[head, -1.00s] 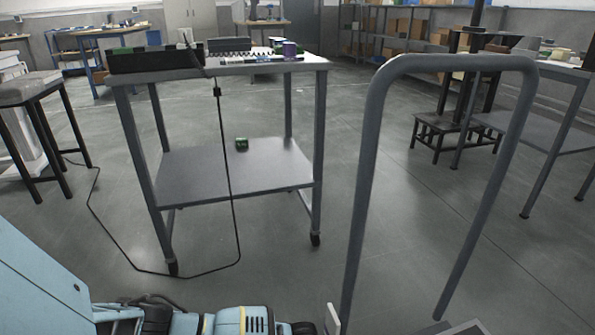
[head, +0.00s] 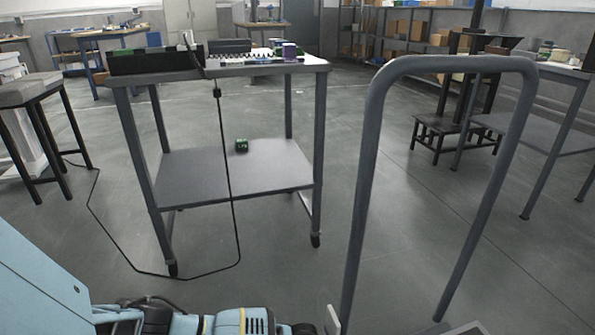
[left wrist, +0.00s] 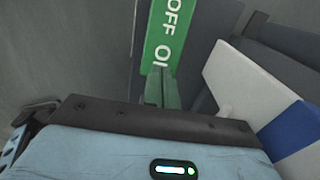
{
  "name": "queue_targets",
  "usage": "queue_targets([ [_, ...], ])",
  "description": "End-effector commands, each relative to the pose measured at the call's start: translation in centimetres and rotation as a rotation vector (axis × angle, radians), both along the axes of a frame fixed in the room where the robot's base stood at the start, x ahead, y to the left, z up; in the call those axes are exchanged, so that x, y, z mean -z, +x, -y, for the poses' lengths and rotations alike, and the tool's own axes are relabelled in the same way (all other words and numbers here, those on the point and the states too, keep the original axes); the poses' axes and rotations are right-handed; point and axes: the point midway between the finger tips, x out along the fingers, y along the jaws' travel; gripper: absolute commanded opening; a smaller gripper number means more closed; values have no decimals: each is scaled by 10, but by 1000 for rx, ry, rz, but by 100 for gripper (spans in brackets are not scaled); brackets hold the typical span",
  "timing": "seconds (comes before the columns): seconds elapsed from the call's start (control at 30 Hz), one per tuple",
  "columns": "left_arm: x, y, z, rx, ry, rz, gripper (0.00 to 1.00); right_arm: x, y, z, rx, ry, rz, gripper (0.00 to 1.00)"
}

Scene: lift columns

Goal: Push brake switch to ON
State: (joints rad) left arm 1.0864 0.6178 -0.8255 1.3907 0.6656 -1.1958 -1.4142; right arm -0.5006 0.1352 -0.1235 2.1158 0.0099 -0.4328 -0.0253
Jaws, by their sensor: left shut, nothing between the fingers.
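A green label plate (left wrist: 168,28) with white lettering "OFF" and part of "ON" shows at the top of the left wrist view. My left gripper (left wrist: 161,80) is shut and empty, with its fingertips in front of the end of the "ON" lettering. Whether the fingertips touch anything cannot be told. The switch's moving part cannot be made out; the fingers may hide it. In the head view my left arm lies along the bottom edge, and its fingers cannot be made out there. My right gripper is in neither view.
A grey tubular handle (head: 455,63) rises at the right of the head view. A grey wheeled cart (head: 190,177) stands beyond it at left, with a black cable (head: 229,165) hanging to the floor. A white and blue panel (left wrist: 250,85) lies right of my fingers.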

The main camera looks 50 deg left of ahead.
Motion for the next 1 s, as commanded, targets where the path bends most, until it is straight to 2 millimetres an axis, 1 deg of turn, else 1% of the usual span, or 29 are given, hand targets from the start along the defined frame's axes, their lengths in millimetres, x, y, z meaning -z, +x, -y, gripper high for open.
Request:
queue_targets([
  [0.4, 1, 0, 0, 0, 0, 0, 0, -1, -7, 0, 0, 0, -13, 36],
  [0.67, 4, 0, 0, 0, 0, 0, 0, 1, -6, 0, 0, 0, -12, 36],
  [1.0, 9, 0, 0, 0, 0, 0, 0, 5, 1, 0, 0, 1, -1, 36],
])
